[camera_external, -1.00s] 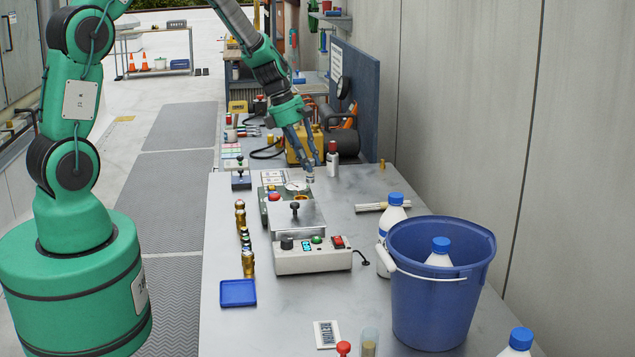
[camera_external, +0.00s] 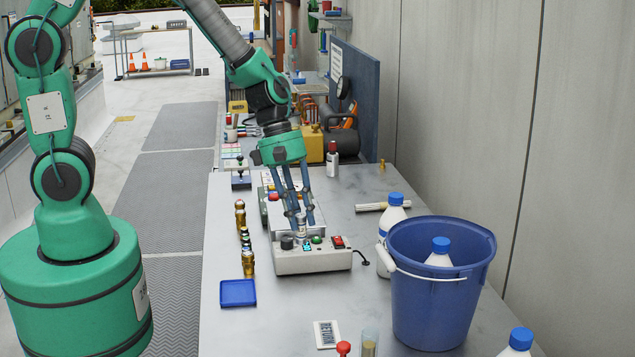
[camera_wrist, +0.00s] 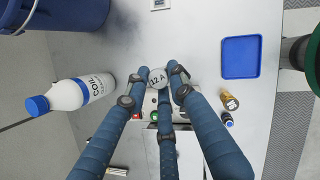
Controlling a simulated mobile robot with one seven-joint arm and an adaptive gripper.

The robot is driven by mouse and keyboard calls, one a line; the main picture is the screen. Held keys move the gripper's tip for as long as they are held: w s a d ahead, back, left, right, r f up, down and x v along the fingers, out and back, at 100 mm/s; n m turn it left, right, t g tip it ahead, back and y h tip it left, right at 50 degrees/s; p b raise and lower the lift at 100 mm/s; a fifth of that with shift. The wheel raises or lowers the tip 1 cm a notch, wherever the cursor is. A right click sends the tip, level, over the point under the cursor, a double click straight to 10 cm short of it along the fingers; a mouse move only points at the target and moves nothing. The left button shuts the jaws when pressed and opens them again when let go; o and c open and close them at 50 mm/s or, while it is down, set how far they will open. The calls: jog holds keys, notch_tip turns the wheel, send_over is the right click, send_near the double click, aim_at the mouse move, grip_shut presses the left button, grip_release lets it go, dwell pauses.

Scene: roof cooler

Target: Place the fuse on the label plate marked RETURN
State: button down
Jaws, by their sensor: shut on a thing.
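My gripper (camera_external: 298,212) is shut on the fuse (camera_external: 301,224), a small pale cylinder held above the white control box (camera_external: 312,260). In the wrist view the fuse (camera_wrist: 157,78) shows a round end marked "12 A" between the fingers of my gripper (camera_wrist: 159,84). The label plate marked RETURN (camera_external: 327,334) lies flat on the bench near the front, in front of the control box. In the wrist view a small part of a pale plate (camera_wrist: 160,4) shows at the top edge; its marking is not readable there.
A blue bucket (camera_external: 440,300) and white bottles with blue caps (camera_external: 392,216) stand at the right. A blue tray (camera_external: 238,293) and several brass fittings (camera_external: 248,264) are at the left. A red-topped item (camera_external: 343,349) and a clear tube (camera_external: 369,342) stand close to the RETURN plate.

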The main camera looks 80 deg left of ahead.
jog(key=s+d+f+m+g, duration=0.2)
jog(key=s+d+m, duration=0.2)
jog(key=s+d, duration=0.9)
jog(key=shift+m+h, duration=0.3)
jog(key=shift+h, duration=0.1)
jog(key=f, duration=0.3)
jog(key=w+d+f+b, duration=0.1)
jog(key=shift+f, duration=0.25)
jog(key=b, duration=0.1)
send_over(328, 331)
jog(key=shift+f, duration=0.75)
jog(key=shift+f+b, duration=0.8)
jog(key=shift+f, duration=0.95)
jog(key=shift+f, duration=0.15)
